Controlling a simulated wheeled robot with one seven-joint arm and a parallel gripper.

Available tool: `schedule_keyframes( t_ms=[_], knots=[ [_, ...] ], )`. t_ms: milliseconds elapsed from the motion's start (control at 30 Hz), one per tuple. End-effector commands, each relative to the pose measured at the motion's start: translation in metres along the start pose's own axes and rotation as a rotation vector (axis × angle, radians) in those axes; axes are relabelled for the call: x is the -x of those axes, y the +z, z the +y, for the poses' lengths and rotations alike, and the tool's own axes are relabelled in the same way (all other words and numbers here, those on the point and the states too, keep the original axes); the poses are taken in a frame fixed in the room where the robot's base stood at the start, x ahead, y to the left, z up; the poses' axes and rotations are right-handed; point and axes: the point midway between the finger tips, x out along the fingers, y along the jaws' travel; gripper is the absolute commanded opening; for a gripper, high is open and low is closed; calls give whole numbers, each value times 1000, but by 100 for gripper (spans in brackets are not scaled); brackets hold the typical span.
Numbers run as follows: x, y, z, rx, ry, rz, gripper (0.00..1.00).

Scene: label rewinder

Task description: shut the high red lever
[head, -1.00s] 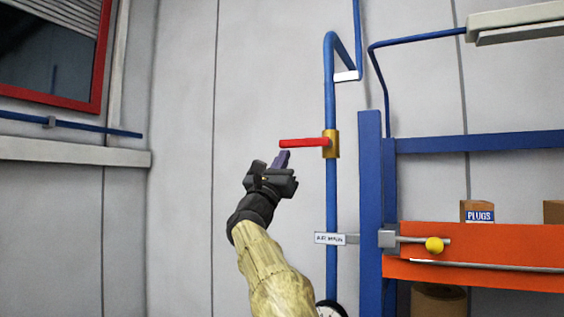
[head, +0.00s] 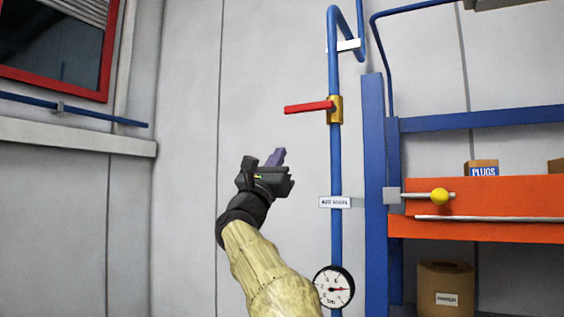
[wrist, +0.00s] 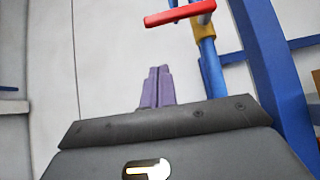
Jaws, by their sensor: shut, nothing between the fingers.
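The red lever (head: 307,107) sticks out to the left, nearly level, from a brass valve (head: 335,110) on the upright blue pipe (head: 335,165). My gripper (head: 276,157) is below the lever and a little to its left, apart from it, with its purple fingers together and pointing up. In the wrist view, the lever (wrist: 180,13) lies at the top edge, above and beyond the closed fingertips (wrist: 159,72). The valve body (wrist: 202,28) shows just under and behind the lever there. Nothing is held between the fingers.
An "AIR MAIN" label (head: 335,202) and a round gauge (head: 333,288) sit lower on the pipe. A blue rack post (head: 374,170) stands close to the right, with a yellow knob (head: 439,196) and orange shelf (head: 490,205). The wall left of the lever is clear.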

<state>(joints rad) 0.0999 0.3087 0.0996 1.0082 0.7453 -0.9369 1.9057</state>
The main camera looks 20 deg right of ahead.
Motion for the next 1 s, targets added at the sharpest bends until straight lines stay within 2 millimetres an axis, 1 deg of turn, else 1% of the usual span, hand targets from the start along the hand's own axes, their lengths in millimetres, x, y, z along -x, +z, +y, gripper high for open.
schedule_keyframes(
  t_ms=[33, 100, 267, 867, 933, 1000],
  knots=[
    [11, -3, -1, -2, 0, -1, 0],
    [20, -3, -1, -3, 0, -1, 0],
    [32, -1, -1, -2, 0, -1, 0],
    [34, 0, 0, 2, 2, 0, 0],
    [36, -3, 4, 25, 20, 5, 0],
    [42, -10, 13, 86, 64, 14, 0]
  ],
)
